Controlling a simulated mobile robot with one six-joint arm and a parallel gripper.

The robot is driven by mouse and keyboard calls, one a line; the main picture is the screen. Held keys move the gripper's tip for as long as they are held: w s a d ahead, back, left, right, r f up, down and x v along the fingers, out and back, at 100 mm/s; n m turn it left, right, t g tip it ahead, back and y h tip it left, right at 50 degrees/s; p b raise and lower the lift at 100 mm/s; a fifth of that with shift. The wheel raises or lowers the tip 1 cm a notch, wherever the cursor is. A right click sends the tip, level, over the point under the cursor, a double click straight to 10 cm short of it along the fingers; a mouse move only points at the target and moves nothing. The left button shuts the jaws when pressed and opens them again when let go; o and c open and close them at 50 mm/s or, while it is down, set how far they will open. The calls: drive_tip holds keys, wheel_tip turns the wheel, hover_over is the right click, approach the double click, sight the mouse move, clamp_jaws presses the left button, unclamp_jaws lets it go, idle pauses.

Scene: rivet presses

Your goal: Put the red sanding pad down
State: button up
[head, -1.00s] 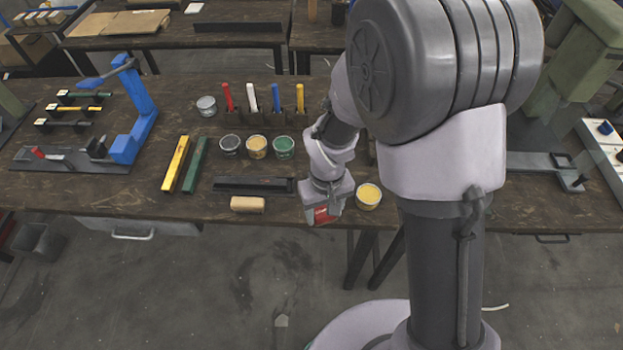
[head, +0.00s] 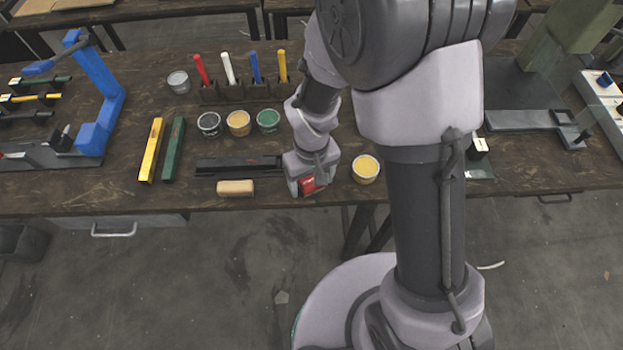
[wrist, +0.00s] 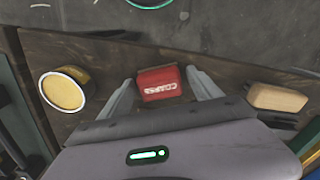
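The red sanding pad (wrist: 160,84), with white lettering on it, is between the two fingers of my gripper (wrist: 161,76) in the wrist view. A narrow gap shows on each side of the pad, so my gripper looks open around it. In the head view the red pad (head: 312,184) shows just below my gripper (head: 308,190), near the front edge of the workbench (head: 420,199). The pad looks to be at the bench top, but its underside is hidden.
A tan block (head: 236,188) lies left of my gripper and an open yellow tin (head: 366,169) stands close on its right. A dark bar (head: 230,166), several more tins and upright coloured sticks (head: 255,66) are behind. A blue press (head: 97,100) stands at the left.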

wheel_tip(320, 180, up, 12)
drive_tip(key=p, duration=0.6)
wheel_tip(320, 180, up, 10)
drive_tip(key=m+t, duration=0.2)
drive_tip(key=m, duration=0.1)
hover_over(312, 180)
drive_tip(key=s+d, duration=0.1)
drive_tip(key=d, duration=0.2)
drive_tip(key=s+d+r+m+t+y, duration=0.1)
drive_tip(key=s+r+m+t, duration=0.1)
drive_tip(key=s+r, duration=0.3)
drive_tip(key=s+d+r+m+t+y, duration=0.1)
drive_tip(key=s+d+r+m, duration=0.1)
drive_tip(key=s+r, duration=0.3)
drive_tip(key=shift+s+d+m+t+b, duration=0.15)
drive_tip(key=shift+d+m+t+b, duration=0.2)
drive_tip(key=shift+m, duration=0.45)
drive_tip(key=shift+c, duration=0.3)
